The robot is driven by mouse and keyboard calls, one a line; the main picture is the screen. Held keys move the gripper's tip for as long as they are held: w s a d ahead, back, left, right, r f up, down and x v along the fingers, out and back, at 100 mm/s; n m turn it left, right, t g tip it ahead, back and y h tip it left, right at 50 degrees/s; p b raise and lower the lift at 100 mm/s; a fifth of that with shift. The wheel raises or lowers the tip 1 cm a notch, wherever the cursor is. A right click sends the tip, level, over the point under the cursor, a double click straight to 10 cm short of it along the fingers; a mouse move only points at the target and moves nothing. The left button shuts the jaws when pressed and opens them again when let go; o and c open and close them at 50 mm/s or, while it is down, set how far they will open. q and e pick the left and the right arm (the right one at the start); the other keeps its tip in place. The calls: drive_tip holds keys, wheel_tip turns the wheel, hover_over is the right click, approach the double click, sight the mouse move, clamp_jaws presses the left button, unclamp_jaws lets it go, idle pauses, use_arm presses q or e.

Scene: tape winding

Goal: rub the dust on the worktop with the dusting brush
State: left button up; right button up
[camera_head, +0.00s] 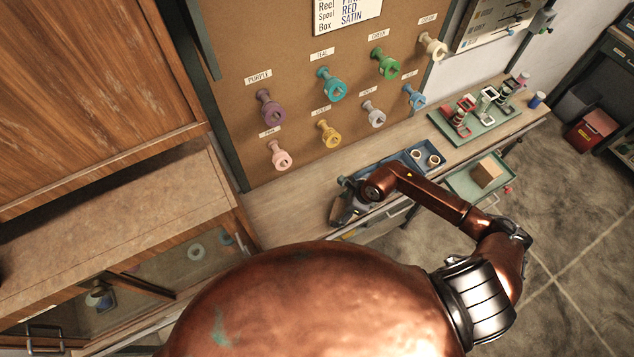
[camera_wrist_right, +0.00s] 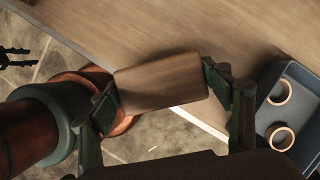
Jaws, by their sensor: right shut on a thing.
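My right gripper (camera_head: 343,212) is over the front part of the wooden worktop (camera_head: 282,208), partly hidden by my own arm. In the right wrist view, its two fingers (camera_wrist_right: 162,88) are shut on the sides of a brown wooden block, which I take for the dusting brush (camera_wrist_right: 160,82). Any bristles are hidden. The worktop (camera_wrist_right: 190,30) lies behind the brush, its front edge running beneath it. I cannot tell whether the brush touches the wood. I cannot make out any dust. My left gripper does not show in the head view.
A blue tray (camera_wrist_right: 302,78) with two rings lies close to the right gripper. A green tray (camera_head: 466,186) with a cardboard box and a green rack (camera_head: 440,123) of spools are farther right. Labelled spools hang on the pegboard (camera_head: 230,90). Tiled floor (camera_head: 560,240) lies in front.

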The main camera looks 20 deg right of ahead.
drive_tip(key=shift+r+p, duration=0.9)
drive_tip(key=shift+r, duration=0.9)
drive_tip(key=shift+a, duration=0.1)
